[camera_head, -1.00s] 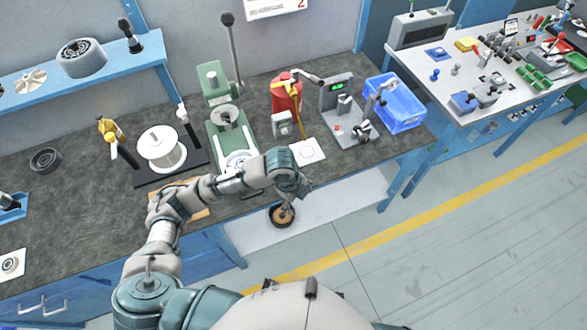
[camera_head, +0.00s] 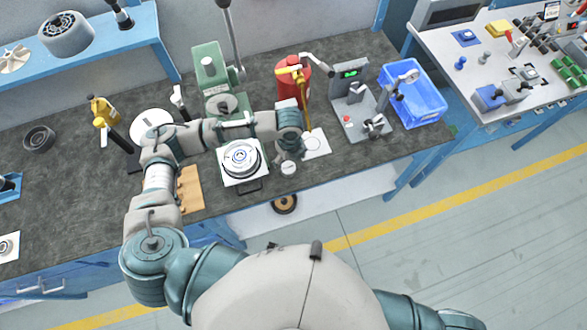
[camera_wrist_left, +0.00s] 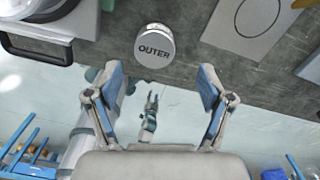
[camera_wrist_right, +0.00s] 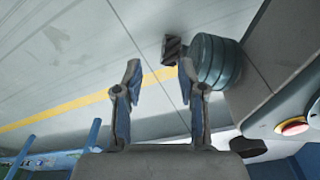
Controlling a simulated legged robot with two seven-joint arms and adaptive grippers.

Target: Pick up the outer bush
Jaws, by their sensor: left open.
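The outer bush is a short silver cylinder with "OUTER" on its top (camera_wrist_left: 154,46) in the left wrist view. In the head view it is a small pale cylinder (camera_head: 288,168) near the bench's front edge. My left gripper (camera_head: 288,152) is over the bench close by the bush and partly hidden under the arm. In the left wrist view my left gripper (camera_wrist_left: 161,75) is open and empty, with the bush beyond the fingertips and between their lines. My right gripper (camera_wrist_right: 160,72) is open and empty, pointing over the floor in the right wrist view.
A round part on a white plate (camera_head: 229,181) stands left of the bush. A white card with a circle (camera_head: 316,145) lies to its right. A green press (camera_head: 211,75), red canister (camera_head: 292,75), grey gauge stand (camera_head: 349,92) and blue bin (camera_head: 420,105) stand behind.

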